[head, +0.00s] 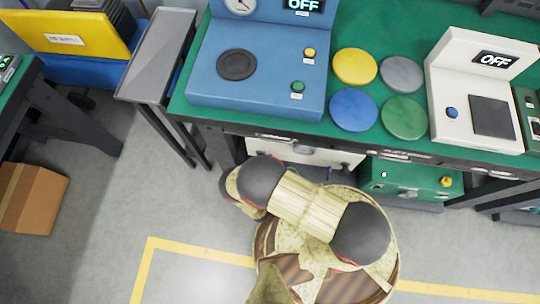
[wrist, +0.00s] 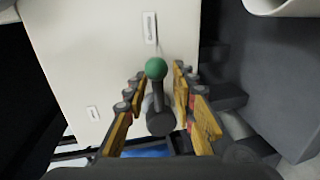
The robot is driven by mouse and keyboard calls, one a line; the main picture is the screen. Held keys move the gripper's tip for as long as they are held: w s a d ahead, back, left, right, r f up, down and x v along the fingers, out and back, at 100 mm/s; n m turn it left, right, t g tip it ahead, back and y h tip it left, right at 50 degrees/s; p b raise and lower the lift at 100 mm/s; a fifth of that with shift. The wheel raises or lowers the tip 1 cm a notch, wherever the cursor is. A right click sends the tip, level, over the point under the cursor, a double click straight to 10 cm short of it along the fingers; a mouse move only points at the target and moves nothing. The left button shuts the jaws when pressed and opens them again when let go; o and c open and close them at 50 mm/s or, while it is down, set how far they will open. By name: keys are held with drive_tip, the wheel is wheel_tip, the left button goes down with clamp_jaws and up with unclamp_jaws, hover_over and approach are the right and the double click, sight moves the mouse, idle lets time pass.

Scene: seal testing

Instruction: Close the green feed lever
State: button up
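The green feed lever shows in the wrist view as a green ball knob (wrist: 156,68) on a dark grey stem (wrist: 158,105). It stands out in front of a white panel (wrist: 100,45) with small labels. My gripper (wrist: 159,74) is open, with one yellow-and-grey finger on each side of the lever and visible gaps between fingers and stem. The knob lies near the fingertips. In the head view a white unit (head: 300,152) sits under the bench, partly covered by my arm. I cannot make out the lever there.
The green-topped bench (head: 345,25) carries a blue tester (head: 215,80), a white tester (head: 455,85) and several coloured discs. A green box (head: 410,180) sits under it. A cardboard box (head: 32,197) stands at left. A grey block (wrist: 275,80) lies close right in the wrist view.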

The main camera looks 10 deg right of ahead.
drive_tip(key=v, duration=0.7)
drive_tip(key=shift+s, duration=0.25)
drive_tip(key=shift+s+a, duration=0.1)
drive_tip(key=shift+a, duration=0.05)
idle(0.6)
